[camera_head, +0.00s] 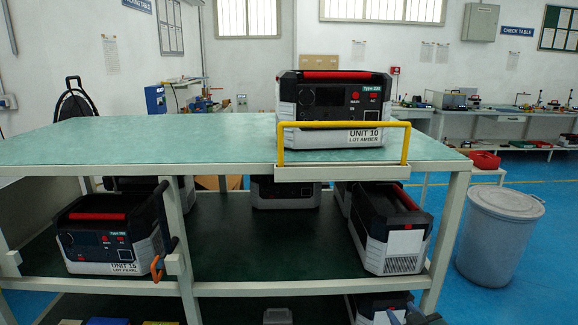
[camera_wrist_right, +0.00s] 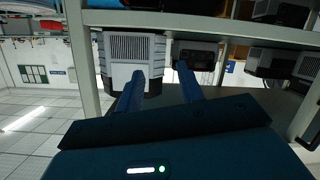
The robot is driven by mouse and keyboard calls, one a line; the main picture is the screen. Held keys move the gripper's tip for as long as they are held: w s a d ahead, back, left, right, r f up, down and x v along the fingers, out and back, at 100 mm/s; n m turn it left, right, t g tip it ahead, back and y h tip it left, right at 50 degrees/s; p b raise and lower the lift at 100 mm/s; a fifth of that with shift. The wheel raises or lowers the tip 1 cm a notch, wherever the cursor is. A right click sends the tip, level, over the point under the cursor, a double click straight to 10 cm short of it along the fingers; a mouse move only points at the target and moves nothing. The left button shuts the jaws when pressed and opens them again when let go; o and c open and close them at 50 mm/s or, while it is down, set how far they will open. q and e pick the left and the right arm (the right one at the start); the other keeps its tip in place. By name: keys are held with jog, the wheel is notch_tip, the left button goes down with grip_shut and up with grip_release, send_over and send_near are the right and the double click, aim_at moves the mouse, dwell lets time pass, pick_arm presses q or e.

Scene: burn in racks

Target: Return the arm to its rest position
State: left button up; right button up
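My right gripper (camera_head: 418,317) shows only in part at the bottom edge of the head view, low in front of the rack's right side. In the right wrist view its two blue fingers (camera_wrist_right: 158,86) stand apart with nothing between them. That view is upside down, and a grey and dark power unit (camera_wrist_right: 133,60) shows beyond the fingers, apart from them as far as I can tell. My left gripper and arm are not in view.
A rack with a green top (camera_head: 150,140) fills the middle. Unit 10 (camera_head: 330,105) stands on top behind a yellow bar (camera_head: 340,125). Unit 15 (camera_head: 110,235) and another unit (camera_head: 392,230) sit on the middle shelf. A grey bin (camera_head: 497,240) stands at right; open floor lies around it.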

jog(key=s+a+f+g+y, duration=0.1)
jog(key=s+a+f, duration=0.2)
jog(key=s, duration=0.6)
jog(key=s+a+f+g, duration=0.1)
jog(key=s+a+f, duration=0.2)
jog(key=s, duration=0.6)
jog(key=s+a+f+g+y, duration=0.1)
jog(key=s+a+f, duration=0.3)
jog(key=s, duration=0.5)
jog(key=shift+s+a+m+g+y, duration=0.3)
jog(key=shift+a+m+g, duration=0.15)
jog(key=shift+a, duration=0.45)
